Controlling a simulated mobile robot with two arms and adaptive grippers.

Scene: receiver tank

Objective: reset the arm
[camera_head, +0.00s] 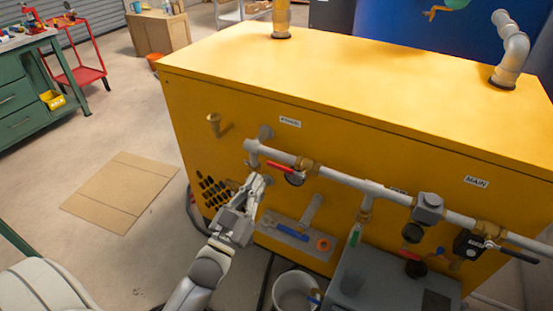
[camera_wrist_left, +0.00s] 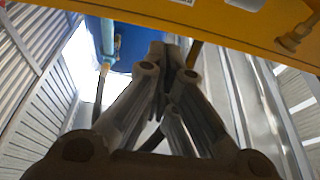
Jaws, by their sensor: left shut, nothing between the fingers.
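My left arm comes in from the bottom left of the head view. Its left gripper (camera_head: 258,181) is shut and empty, in front of the yellow machine (camera_head: 330,62), just below the left end of the grey pipe (camera_head: 345,180). I cannot tell whether the fingertips touch anything. In the left wrist view the closed fingers (camera_wrist_left: 172,52) point up toward the underside of a yellow panel (camera_wrist_left: 225,25). My right gripper is not in view.
A valve with a red handle (camera_head: 280,167) sits on the pipe near the gripper. A white bucket (camera_head: 293,292) and a grey box (camera_head: 385,275) stand below. A flat cardboard sheet (camera_head: 120,190) lies on open floor at left. A green workbench (camera_head: 25,90) stands further back.

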